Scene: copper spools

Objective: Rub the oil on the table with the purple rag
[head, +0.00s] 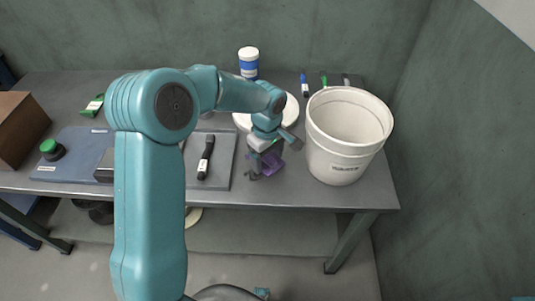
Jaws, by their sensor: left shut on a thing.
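The purple rag (271,162) is in the head view on the right half of the grey table (290,190), just left of the white bucket. My left gripper (262,168) is shut on the rag, which hangs at or just above the tabletop; I cannot tell if it touches. The gripper and wrist cover part of the rag. I cannot make out the oil on the table. My right gripper is not in the view.
A white bucket (335,150) stands close on the right. A grey tray (222,165) with a black marker (206,157) lies left of the gripper. A white round plate (290,110) and a blue-and-white container (248,63) are behind. A brown box (20,128) is far left.

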